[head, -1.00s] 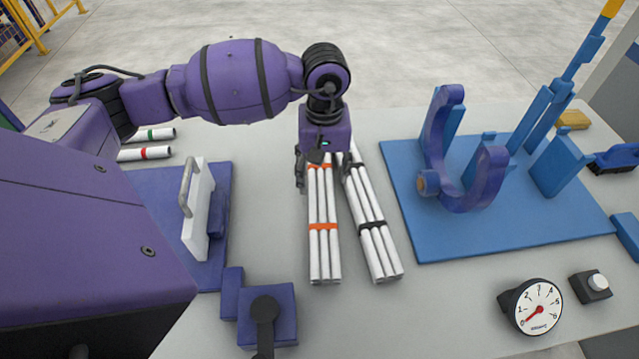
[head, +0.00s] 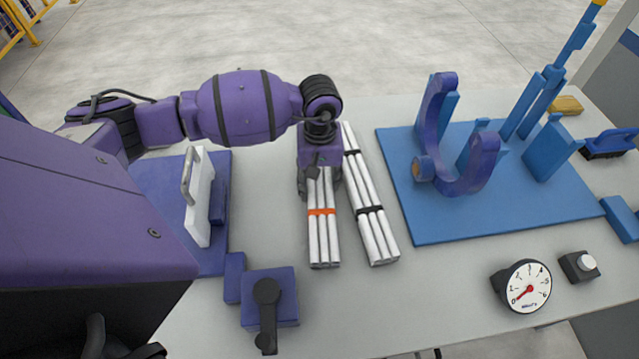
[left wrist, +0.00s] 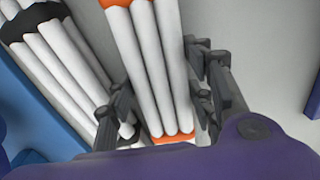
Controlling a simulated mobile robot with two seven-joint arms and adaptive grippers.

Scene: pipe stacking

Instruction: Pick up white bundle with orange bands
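The white bundle with orange bands (head: 322,240) lies on the grey table in the head view, its near end toward me. My left gripper (head: 318,188) is over its far part and hides the far orange band. In the left wrist view, the same bundle (left wrist: 155,75) runs between the two dark fingers of my left gripper (left wrist: 160,105). The fingers are apart, one on each side. A gap shows on the left side; the right finger is close to the bundle, and contact there cannot be told. My right gripper is not in view.
A white bundle with black bands (head: 374,222) lies close by on the right. A blue board (head: 450,225) with a purple hook-shaped holder (head: 432,130) stands further right. A purple fixture with a white handled plate (head: 198,205) is on the left. A gauge (head: 527,287) stands front right.

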